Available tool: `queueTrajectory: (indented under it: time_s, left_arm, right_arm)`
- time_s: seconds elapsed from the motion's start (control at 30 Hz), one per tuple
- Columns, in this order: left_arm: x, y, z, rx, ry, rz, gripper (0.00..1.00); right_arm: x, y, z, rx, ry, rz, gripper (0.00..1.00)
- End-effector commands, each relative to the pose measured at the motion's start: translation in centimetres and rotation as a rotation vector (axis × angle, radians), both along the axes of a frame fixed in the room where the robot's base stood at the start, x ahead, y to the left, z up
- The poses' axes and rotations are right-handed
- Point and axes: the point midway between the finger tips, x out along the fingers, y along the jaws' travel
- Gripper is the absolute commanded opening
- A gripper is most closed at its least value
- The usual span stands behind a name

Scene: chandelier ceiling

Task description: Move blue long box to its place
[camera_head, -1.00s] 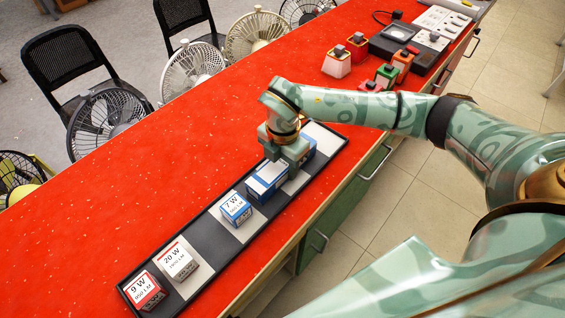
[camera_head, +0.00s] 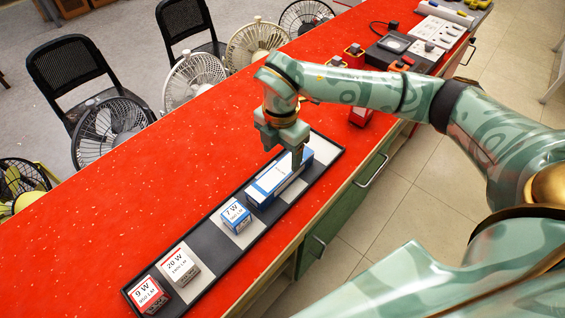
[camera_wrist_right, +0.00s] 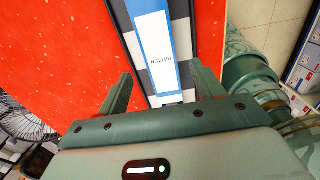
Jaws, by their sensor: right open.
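The blue long box (camera_head: 268,187), blue with a white label, lies lengthwise in the far part of a long black-rimmed tray (camera_head: 207,242). In the right wrist view the box (camera_wrist_right: 153,40) runs away from between the fingers, with "BATTEN" printed on its label. My right gripper (camera_head: 283,150) is open and empty, pointing down above the box; one finger hides part of it. In the right wrist view, the open fingers (camera_wrist_right: 165,85) stand on either side of the box line. My left gripper is out of view.
The tray also holds a small blue 7 W box (camera_head: 236,215), a white 20 W box (camera_head: 181,265) and a red 9 W box (camera_head: 147,294). Devices (camera_head: 395,45) stand at the counter's far end. The red counter left of the tray is clear.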

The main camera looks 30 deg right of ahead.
Motion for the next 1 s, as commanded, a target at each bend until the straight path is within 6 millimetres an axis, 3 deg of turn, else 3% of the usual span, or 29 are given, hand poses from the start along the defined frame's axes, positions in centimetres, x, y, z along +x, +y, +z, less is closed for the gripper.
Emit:
queueTrajectory:
  time_s: [0.1, 0.23, 0.8, 0.87, 0.93, 1.0]
  left_arm:
    - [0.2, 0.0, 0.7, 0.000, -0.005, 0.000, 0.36]
    - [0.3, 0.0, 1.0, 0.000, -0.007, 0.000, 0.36]
    - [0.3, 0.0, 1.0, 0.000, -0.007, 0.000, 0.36]
    - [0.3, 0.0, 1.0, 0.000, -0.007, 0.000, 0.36]
    - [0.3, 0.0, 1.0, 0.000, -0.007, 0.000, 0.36]
    - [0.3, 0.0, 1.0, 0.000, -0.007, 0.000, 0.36]
  right_arm:
    - [0.0, 0.0, 2.6, 0.000, -0.003, 0.001, 0.67]
    - [0.0, 0.0, 3.8, 0.000, 0.000, -0.001, 0.67]
    - [0.0, 0.1, 4.1, 0.002, 0.002, 0.002, 0.67]
    - [-0.2, 0.7, 3.8, 0.024, 0.003, 0.029, 0.67]
    - [-0.8, 2.6, 3.3, 0.096, 0.002, 0.112, 0.67]
    - [-2.0, 6.2, 2.6, 0.236, -0.010, 0.253, 0.67]
